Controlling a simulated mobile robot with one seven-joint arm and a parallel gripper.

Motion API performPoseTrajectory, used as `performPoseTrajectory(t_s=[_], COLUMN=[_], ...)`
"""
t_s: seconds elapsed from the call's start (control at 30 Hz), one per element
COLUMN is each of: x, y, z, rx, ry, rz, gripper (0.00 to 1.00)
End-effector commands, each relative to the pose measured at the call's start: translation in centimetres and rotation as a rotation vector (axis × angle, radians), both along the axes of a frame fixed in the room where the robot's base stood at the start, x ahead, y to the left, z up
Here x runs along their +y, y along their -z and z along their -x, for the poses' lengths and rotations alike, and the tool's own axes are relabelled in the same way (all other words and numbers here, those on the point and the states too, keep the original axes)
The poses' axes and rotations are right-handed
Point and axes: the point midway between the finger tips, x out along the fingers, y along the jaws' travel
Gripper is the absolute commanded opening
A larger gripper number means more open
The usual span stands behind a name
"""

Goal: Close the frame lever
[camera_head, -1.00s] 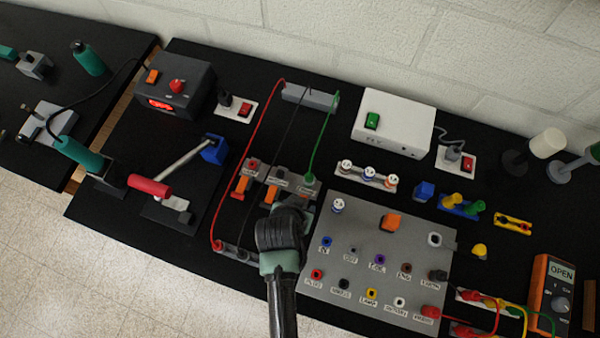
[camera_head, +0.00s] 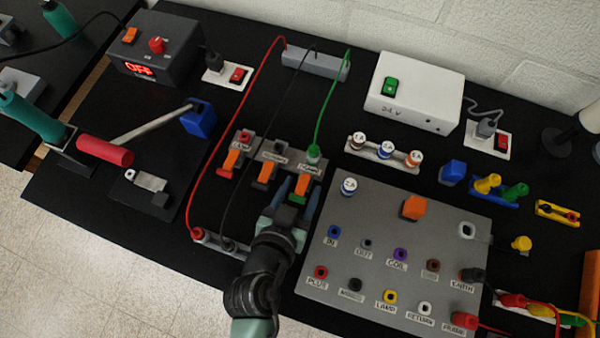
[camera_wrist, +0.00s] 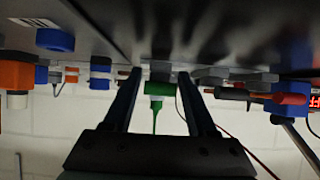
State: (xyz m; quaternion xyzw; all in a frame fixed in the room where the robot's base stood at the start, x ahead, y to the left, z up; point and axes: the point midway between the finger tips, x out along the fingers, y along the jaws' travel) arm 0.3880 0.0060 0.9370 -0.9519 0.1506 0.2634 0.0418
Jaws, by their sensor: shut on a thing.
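The frame terminal block (camera_head: 309,167) is the rightmost of three grey blocks, with a green plug (camera_head: 313,152) and green wire on its far side. Its orange lever (camera_head: 302,184) shows between the two blue fingers of my gripper (camera_head: 292,190), with a green patch just below it. My gripper is shut on this lever; the exact contact is partly hidden. In the wrist view, the fingers stand on either side of a green part (camera_wrist: 158,77) with the green wire beyond. The lever's exact angle is hard to tell.
Two similar orange levers (camera_head: 231,160) (camera_head: 264,172) stand close on the left. The grey socket panel (camera_head: 380,282) lies just right of my gripper. Red and black wires arch on the left. A red-handled lever (camera_head: 105,150) lies farther left.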

Motion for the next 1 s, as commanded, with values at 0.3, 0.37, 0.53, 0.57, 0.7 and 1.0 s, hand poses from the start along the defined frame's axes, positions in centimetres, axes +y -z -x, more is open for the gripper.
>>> performPoseTrajectory(t_s=[0.3, 0.37, 0.53, 0.57, 0.7, 1.0], x=[-0.05, -0.05, -0.06, -0.06, -0.06, -0.03], y=[-0.04, -0.07, -0.09, -0.09, -0.06, 0.04], z=[-0.09, -0.10, -0.11, -0.11, -0.10, -0.04], rx=[-0.028, -0.028, -0.028, -0.028, -0.028, -0.025], ry=[0.001, 0.001, 0.000, 0.000, 0.000, 0.000], rz=[0.008, 0.008, 0.009, 0.009, 0.009, 0.008], gripper=[0.02, 0.02, 0.02, 0.02, 0.77, 0.88])
